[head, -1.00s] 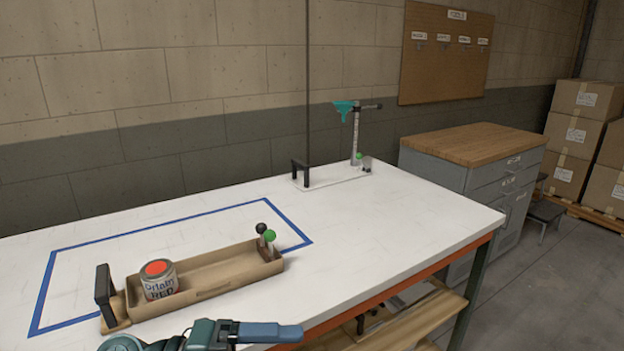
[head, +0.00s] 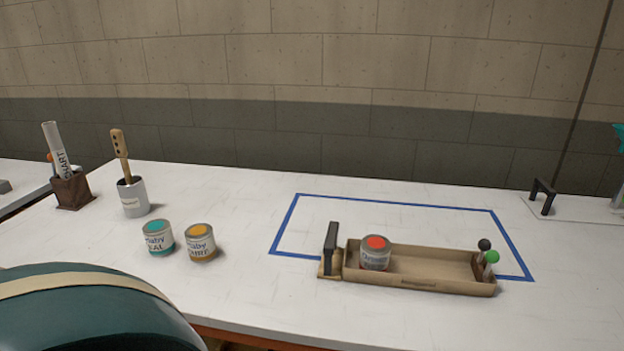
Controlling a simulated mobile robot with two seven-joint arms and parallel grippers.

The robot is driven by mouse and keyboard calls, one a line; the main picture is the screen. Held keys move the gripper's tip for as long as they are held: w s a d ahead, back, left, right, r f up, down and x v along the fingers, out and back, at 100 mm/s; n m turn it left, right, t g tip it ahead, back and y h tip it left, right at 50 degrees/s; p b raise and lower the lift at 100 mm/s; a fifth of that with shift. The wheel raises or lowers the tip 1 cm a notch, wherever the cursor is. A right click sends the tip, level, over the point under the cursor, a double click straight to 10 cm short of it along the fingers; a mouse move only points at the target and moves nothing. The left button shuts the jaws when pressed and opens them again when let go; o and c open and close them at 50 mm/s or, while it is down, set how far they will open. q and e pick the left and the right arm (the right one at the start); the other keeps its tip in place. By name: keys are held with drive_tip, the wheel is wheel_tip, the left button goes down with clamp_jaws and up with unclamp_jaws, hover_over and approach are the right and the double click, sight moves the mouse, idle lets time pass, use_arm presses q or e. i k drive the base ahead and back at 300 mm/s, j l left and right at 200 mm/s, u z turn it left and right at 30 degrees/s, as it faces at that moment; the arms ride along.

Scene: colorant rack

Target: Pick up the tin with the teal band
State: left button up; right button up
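The tin with the teal band (head: 158,238) stands upright on the white table, left of centre in the head view. Its lid is teal and its label is partly readable. A similar tin with an amber lid (head: 201,242) stands close to its right. A third tin with a red lid (head: 376,252) sits in the left part of a tan tray (head: 420,284). A large dark green rounded part of my own body fills the lower left corner. Neither gripper is in view.
A white cup with a wooden-handled tool (head: 133,196) and a brown holder with a rolled chart (head: 72,190) stand behind the teal tin. A blue taped rectangle (head: 395,202) lies partly behind the tray. Free table lies between the amber tin and the tray.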

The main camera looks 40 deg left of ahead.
sight(158, 235)
drive_tip(key=u, duration=2.3)
